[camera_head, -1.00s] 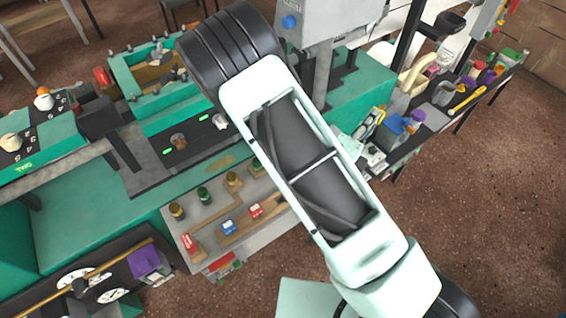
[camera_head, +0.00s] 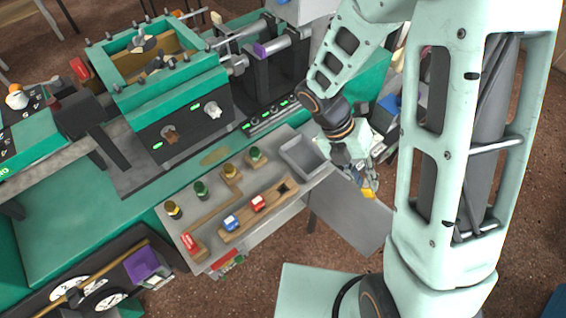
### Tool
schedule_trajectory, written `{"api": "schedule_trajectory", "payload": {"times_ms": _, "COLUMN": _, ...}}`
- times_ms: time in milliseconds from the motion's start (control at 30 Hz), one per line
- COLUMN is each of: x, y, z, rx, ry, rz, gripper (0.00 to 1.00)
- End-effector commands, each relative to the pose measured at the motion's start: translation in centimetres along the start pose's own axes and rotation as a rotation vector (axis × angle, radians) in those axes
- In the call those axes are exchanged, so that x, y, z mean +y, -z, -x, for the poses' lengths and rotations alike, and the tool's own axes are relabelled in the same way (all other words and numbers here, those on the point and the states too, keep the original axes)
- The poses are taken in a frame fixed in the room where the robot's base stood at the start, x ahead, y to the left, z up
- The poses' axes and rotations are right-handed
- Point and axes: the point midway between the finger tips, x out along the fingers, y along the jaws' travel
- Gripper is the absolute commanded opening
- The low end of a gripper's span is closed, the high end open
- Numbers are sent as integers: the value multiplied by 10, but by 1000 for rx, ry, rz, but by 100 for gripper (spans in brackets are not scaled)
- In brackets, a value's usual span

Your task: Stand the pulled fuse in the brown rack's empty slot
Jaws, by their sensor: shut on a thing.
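The brown rack (camera_head: 272,206) is a wooden block on the grey bench. A blue fuse (camera_head: 231,224) and a red fuse (camera_head: 258,203) stand in it. A dark empty slot (camera_head: 284,188) shows at its right end. My gripper (camera_head: 366,187) is right of the rack, held apart from it and pointing down. It is shut on a small yellow piece (camera_head: 370,194), which looks like the pulled fuse; its lower end is hard to make out.
A grey open bin (camera_head: 303,160) stands between rack and gripper, farther back. A green machine (camera_head: 165,85) rises behind. A grey panel (camera_head: 350,222) is below my gripper.

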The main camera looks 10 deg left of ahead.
Motion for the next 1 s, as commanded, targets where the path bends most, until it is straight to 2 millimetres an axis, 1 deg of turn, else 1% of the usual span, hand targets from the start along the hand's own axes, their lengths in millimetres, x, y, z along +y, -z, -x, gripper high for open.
{"api": "schedule_trajectory", "payload": {"times_ms": 33, "x": 19, "y": 9, "z": 3, "rx": 33, "ry": -84, "rz": -67, "gripper": 0}}
{"api": "schedule_trajectory", "payload": {"times_ms": 67, "x": 31, "y": 14, "z": 8, "rx": 50, "ry": -135, "rz": -106, "gripper": 0}}
{"api": "schedule_trajectory", "payload": {"times_ms": 100, "x": 48, "y": 21, "z": 16, "rx": 70, "ry": -199, "rz": -158, "gripper": 0}}
{"api": "schedule_trajectory", "payload": {"times_ms": 167, "x": 74, "y": 30, "z": 31, "rx": 93, "ry": -290, "rz": -232, "gripper": 0}}
{"api": "schedule_trajectory", "payload": {"times_ms": 200, "x": 91, "y": 34, "z": 43, "rx": 104, "ry": -343, "rz": -279, "gripper": 0}}
{"api": "schedule_trajectory", "payload": {"times_ms": 300, "x": 124, "y": 38, "z": 74, "rx": 118, "ry": -440, "rz": -368, "gripper": 0}}
{"api": "schedule_trajectory", "payload": {"times_ms": 400, "x": 143, "y": 39, "z": 97, "rx": 125, "ry": -494, "rz": -426, "gripper": 0}}
{"api": "schedule_trajectory", "payload": {"times_ms": 500, "x": 153, "y": 39, "z": 112, "rx": 129, "ry": -522, "rz": -457, "gripper": 0}}
{"api": "schedule_trajectory", "payload": {"times_ms": 633, "x": 158, "y": 39, "z": 116, "rx": 131, "ry": -532, "rz": -473, "gripper": 0}}
{"api": "schedule_trajectory", "payload": {"times_ms": 767, "x": 161, "y": 39, "z": 111, "rx": 131, "ry": -531, "rz": -473, "gripper": 0}}
{"api": "schedule_trajectory", "payload": {"times_ms": 1000, "x": 171, "y": 39, "z": 93, "rx": 131, "ry": -529, "rz": -472, "gripper": 0}}
